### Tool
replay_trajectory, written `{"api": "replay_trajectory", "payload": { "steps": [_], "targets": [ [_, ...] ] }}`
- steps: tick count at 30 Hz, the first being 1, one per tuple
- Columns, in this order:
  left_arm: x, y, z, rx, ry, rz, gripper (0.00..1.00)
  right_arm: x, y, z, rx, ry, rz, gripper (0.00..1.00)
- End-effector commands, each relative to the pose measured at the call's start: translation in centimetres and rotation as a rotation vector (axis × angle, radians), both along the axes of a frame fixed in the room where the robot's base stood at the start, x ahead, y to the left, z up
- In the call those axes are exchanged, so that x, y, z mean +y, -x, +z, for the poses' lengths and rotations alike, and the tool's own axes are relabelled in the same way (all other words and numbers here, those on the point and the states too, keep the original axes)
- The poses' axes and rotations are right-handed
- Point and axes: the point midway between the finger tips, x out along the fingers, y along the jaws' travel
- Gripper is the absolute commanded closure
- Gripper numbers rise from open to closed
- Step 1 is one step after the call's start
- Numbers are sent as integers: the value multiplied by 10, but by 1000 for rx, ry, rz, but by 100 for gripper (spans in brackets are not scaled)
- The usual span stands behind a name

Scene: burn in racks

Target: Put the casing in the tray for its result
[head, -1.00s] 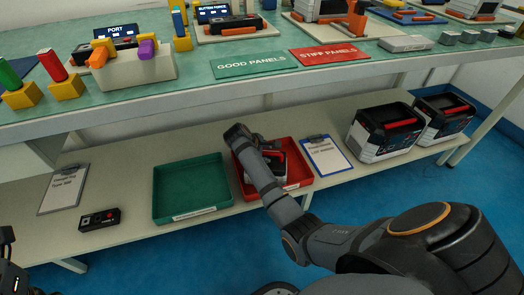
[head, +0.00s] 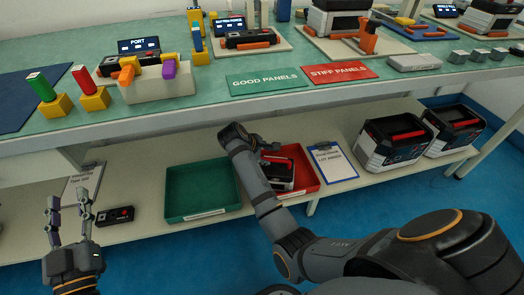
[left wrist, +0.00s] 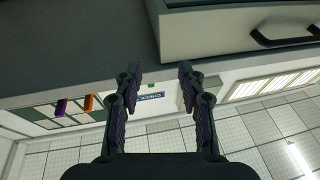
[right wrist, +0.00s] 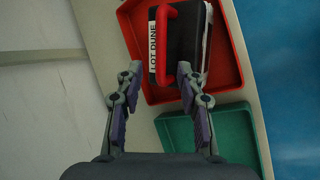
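A dark casing with a red handle (head: 278,173) sits in the red tray (head: 306,181) on the lower shelf. In the right wrist view the casing (right wrist: 178,27) has a white "LOT DUNE" label, and the red tray (right wrist: 238,75) surrounds it. My right gripper (head: 272,144) is above the casing; in the right wrist view its fingers (right wrist: 160,88) are spread, with nothing gripped between them. The green tray (head: 178,213), left of the red one, looks empty; my right arm passes over its edge. My left gripper (head: 70,208) is open and empty at lower left; its fingers also show open in the left wrist view (left wrist: 158,75).
A clipboard (head: 331,162) lies beside the red tray. A small black device (head: 115,216) lies left of the green tray. The bench above carries green (head: 267,82) and red (head: 341,72) panel mats.

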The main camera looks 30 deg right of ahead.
Motion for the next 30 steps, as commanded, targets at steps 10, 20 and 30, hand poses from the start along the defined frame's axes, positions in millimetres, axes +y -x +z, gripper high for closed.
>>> {"api": "replay_trajectory", "payload": {
  "steps": [10,20,30],
  "targets": [
    [-1,3,-89,360,7,-5,60,13,4,18,0,-1,0,62],
    [-2,9,-115,460,9,-9,60,16,5,22,1,-1,0,62],
    [-2,8,-115,459,9,-9,60,16,5,22,1,-1,0,62]
  ]
}}
